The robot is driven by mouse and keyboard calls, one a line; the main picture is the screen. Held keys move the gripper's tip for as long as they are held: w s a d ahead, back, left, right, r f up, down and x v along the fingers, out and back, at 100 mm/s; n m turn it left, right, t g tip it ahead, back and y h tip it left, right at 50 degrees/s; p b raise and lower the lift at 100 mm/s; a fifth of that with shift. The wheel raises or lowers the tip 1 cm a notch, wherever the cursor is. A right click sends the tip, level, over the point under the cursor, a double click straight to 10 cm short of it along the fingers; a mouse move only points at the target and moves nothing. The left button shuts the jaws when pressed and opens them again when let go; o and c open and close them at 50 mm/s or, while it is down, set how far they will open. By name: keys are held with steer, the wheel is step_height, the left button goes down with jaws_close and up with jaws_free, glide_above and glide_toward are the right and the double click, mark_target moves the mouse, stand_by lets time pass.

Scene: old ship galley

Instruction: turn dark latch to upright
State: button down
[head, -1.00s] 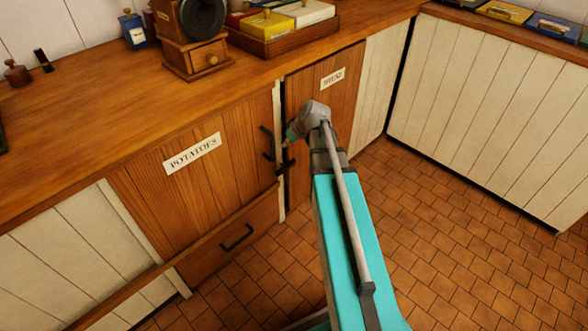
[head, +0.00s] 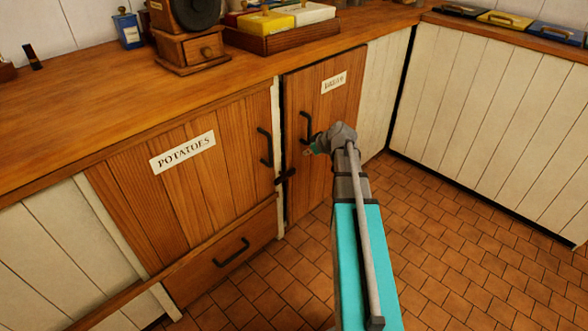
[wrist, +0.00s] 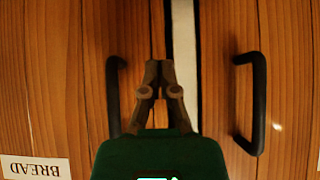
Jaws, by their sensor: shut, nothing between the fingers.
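The dark latch (head: 285,176) sits at the gap between the POTATOES door (head: 195,185) and the BREAD door (head: 325,110), below the door handles. It lies across the pale strip, nearly level with a slight tilt. My gripper (head: 307,151) is in front of the BREAD door, just above and to the right of the latch, apart from it in the head view. In the wrist view my gripper (wrist: 158,66) is shut and empty, its tips near the pale strip (wrist: 185,60). I cannot make out the latch in the wrist view.
Dark handles stand out on the POTATOES door (head: 265,147) and BREAD door (head: 305,127), both close to my gripper. A drawer (head: 220,262) is below the POTATOES door. The counter (head: 110,100) holds a grinder (head: 195,40). The tiled floor (head: 470,230) at right is clear.

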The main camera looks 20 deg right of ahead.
steer(key=b, duration=0.8)
glide_above(289, 168)
steer(key=s+d, duration=0.1)
steer(key=s, duration=0.1)
step_height(289, 168, down, 8)
steer(key=shift+w+d+r, duration=0.1)
steer(key=shift+r, duration=0.15)
steer(key=shift+f+b, duration=1.55)
steer(key=shift+f, duration=0.25)
steer(key=shift+a, duration=0.25)
steer(key=shift+d, duration=0.1)
